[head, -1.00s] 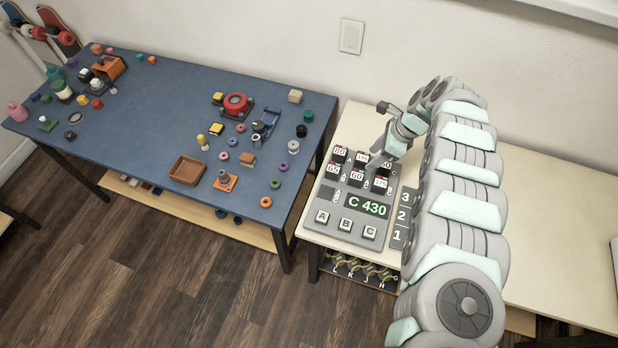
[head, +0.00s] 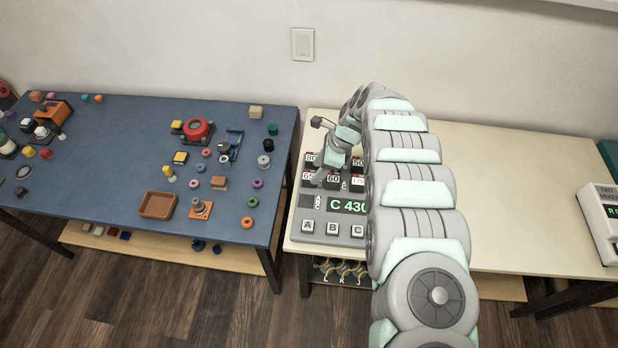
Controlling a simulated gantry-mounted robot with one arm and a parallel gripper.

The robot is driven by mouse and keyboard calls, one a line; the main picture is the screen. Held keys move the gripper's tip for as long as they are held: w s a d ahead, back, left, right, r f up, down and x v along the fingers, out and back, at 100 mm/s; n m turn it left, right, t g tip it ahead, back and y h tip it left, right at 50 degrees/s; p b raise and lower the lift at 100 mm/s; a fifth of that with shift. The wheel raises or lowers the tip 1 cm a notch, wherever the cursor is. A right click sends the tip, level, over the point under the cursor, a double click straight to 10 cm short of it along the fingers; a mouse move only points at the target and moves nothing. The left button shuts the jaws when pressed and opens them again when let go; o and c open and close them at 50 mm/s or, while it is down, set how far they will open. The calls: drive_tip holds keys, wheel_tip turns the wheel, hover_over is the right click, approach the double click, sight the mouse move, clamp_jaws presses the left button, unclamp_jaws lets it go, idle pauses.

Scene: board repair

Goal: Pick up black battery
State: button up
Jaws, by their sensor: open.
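Several black batteries with number labels stand in two rows on a grey panel (head: 318,235). In the head view I see a front-left battery (head: 308,180), a front-middle battery (head: 333,182), a front-right battery (head: 357,185), a back-left battery (head: 311,160) and a back-right battery (head: 358,164). My gripper (head: 324,174) is open and points down over the batteries, around the back-middle place, which it partly hides. I cannot tell whether its fingers touch a battery. The panel shows a green "C 430" display (head: 346,206).
Buttons A, B and C line the panel's front; my arm hides its right side. A white device (head: 602,220) stands at the far right of the pale table (head: 510,180), which is clear between. The blue table (head: 110,165) at left holds many small parts and a brown tray (head: 158,206).

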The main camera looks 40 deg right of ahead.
sight(309, 175)
drive_tip(key=f, duration=0.1)
drive_tip(key=w+a+f, duration=0.1)
drive_tip(key=shift+w+a+f, duration=0.1)
drive_tip(key=shift+w+f, duration=0.2)
drive_tip(key=shift+b+x, duration=0.55)
drive_tip(key=shift+x, duration=0.4)
clamp_jaws()
